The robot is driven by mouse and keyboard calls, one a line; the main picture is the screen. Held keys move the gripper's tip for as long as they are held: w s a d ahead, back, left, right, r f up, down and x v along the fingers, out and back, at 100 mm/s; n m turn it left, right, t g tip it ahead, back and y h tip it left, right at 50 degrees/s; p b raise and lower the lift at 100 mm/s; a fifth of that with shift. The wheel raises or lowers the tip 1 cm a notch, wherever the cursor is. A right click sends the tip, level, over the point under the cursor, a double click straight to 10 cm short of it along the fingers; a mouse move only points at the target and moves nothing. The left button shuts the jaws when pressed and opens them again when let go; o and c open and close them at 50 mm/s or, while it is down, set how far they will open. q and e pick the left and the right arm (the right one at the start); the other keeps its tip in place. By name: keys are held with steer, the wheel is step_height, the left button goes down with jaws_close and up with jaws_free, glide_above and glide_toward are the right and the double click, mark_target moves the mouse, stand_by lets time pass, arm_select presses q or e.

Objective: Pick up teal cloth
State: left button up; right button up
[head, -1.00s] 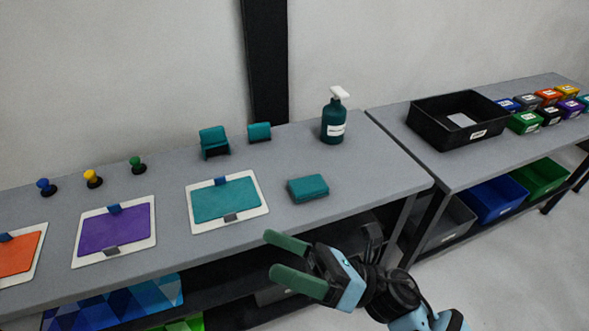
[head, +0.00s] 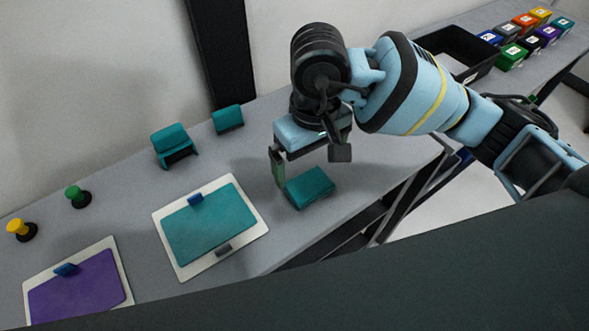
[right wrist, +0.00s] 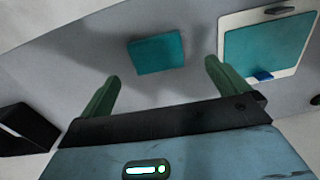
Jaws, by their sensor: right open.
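The teal cloth (head: 310,187) is a small folded block lying on the grey table, right of the teal sheet on its white board. My right gripper (head: 307,170) is above it, pointing down, with one green finger showing at the cloth's left side; the other finger is hidden. In the right wrist view, the cloth (right wrist: 156,53) lies ahead of the two spread fingertips of my right gripper (right wrist: 162,72), between their lines, and nothing is between the fingers. My left gripper is not in view.
The white board with the teal sheet (head: 210,222) lies left of the cloth. A teal holder (head: 173,145) and a smaller teal block (head: 228,119) stand behind. A black bin (head: 455,50) is on the right table. The table's front edge is close to the cloth.

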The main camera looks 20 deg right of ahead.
mark_target(309, 183)
steer(key=shift+d+r, duration=0.15)
steer(key=shift+d, duration=0.05)
steer(key=shift+s+f, duration=0.15)
steer(key=shift+f, duration=0.35)
steer(key=shift+w+f+p, duration=0.2)
steer(key=shift+f+p, duration=0.05)
steer(key=shift+f, duration=1.45)
steer(key=shift+w+f+p, duration=0.2)
steer(key=shift+f, duration=1.5)
steer(key=c, duration=0.9)
